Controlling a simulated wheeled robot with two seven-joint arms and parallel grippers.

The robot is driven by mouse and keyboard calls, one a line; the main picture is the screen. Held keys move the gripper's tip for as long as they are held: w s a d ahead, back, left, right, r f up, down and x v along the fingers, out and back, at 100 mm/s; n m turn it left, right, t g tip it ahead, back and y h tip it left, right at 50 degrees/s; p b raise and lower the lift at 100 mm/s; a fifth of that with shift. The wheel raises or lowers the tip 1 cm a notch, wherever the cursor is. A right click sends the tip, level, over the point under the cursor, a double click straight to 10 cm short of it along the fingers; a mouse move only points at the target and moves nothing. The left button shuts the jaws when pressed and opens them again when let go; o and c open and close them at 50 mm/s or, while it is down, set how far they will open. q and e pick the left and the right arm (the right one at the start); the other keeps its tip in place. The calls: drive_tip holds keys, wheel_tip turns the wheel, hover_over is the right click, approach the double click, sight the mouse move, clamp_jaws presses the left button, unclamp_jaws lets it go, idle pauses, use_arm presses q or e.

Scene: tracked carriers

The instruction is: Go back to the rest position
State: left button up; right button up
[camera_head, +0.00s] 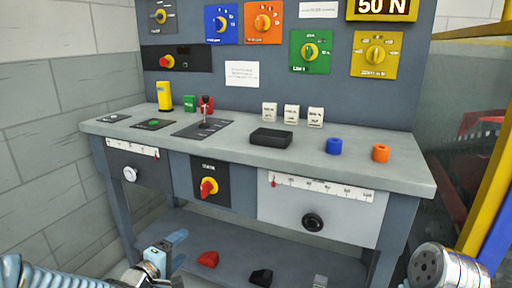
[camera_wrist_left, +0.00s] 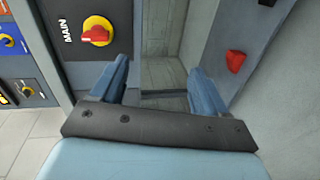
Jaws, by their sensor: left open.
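My left gripper (camera_head: 172,243) is at the lower left of the head view, in front of the workbench (camera_head: 350,168) and below its top. Its two blue fingers show apart in the left wrist view (camera_wrist_left: 158,85), with nothing between them. The red and yellow MAIN switch (camera_wrist_left: 97,31) is to the upper left of the fingers there; it also shows on the bench front in the head view (camera_head: 208,187). Part of my right arm (camera_head: 447,268) is at the lower right of the head view; its gripper does not show.
Red (camera_head: 208,259) and black (camera_head: 261,277) pieces lie on the lower shelf. The benchtop holds a black box (camera_head: 271,138), blue (camera_head: 334,146) and orange (camera_head: 381,152) cylinders, and several small blocks. Dials fill the back panel (camera_head: 270,70). A yellow post (camera_head: 490,180) stands at right.

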use_arm(q)
drive_tip(key=s+d+f+m+g, duration=0.2)
drive_tip(key=d+f, duration=0.1)
drive_tip(key=f, duration=0.4)
drive_tip(key=s+d+f+m+g, duration=0.1)
drive_tip(key=s+d+f+g, duration=0.15)
drive_tip(key=f, duration=0.45)
drive_tip(key=s+d+f+m+g, duration=0.3)
drive_tip(key=s+f+m+g, duration=0.1)
drive_tip(key=s+f, duration=0.5)
drive_tip(key=s+d+f+m+g+y, duration=0.1)
drive_tip(key=s+d+f+m+g, duration=0.3)
drive_tip(key=s+f, duration=0.6)
drive_tip(key=shift+s+f+m+g, duration=0.15)
drive_tip(key=shift+s+m+g, duration=0.2)
drive_tip(key=shift+g, duration=0.5)
